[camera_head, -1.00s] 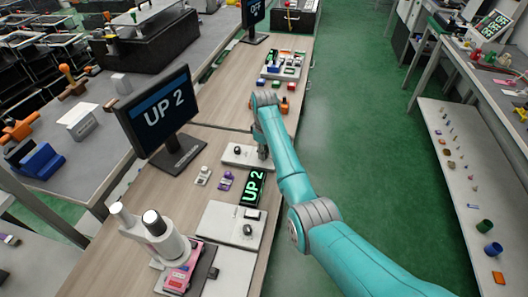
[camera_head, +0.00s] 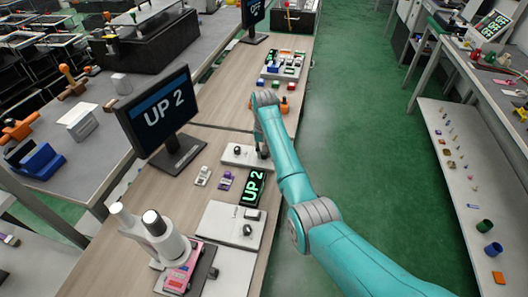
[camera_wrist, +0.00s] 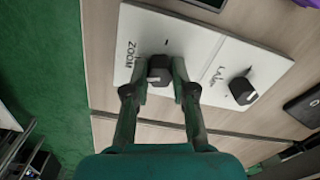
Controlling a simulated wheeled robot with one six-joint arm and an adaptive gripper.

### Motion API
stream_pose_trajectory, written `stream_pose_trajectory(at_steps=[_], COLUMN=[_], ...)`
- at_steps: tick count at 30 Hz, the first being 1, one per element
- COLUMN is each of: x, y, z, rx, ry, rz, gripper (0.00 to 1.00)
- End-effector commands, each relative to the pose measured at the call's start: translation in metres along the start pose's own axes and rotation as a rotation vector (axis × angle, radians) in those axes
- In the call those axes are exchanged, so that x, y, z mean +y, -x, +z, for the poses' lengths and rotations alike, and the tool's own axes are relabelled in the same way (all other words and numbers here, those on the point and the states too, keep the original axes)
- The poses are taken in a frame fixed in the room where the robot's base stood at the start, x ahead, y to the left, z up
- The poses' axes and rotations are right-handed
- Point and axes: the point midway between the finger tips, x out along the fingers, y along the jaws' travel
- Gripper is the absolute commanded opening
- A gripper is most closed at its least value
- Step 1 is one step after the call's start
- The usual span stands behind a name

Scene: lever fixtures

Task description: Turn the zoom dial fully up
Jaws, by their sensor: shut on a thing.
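The zoom dial (camera_wrist: 158,76) is a dark knob with a light marker on top, on a white plate (camera_wrist: 136,52) labelled ZOOM in the wrist view. My gripper (camera_wrist: 159,72) is shut on the dial, with one finger on each side of it. In the head view my gripper (camera_head: 262,152) reaches down onto the right end of a white panel (camera_head: 249,163) and hides the dial there. The monitor (camera_head: 160,112) reads "UP 2", and so does a small green-lit display (camera_head: 252,188).
A second dark knob (camera_wrist: 242,91) sits on the adjoining white plate, to the right in the wrist view. In the head view, a microscope-like white device (camera_head: 153,235) stands nearer on the bench. Small coloured blocks (camera_head: 277,84) lie beyond my gripper. The green floor (camera_head: 350,120) to the right is clear.

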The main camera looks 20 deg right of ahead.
Motion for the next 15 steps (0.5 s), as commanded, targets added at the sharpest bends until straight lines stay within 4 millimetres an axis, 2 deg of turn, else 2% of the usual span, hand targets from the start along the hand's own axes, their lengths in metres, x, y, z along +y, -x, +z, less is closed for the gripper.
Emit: stream_pose_trajectory(at_steps=[15], x=[0.0002], y=[-0.0009], z=[0.0007], rx=[-0.002], ry=[-0.491], rz=[0.001], gripper=[0.00])
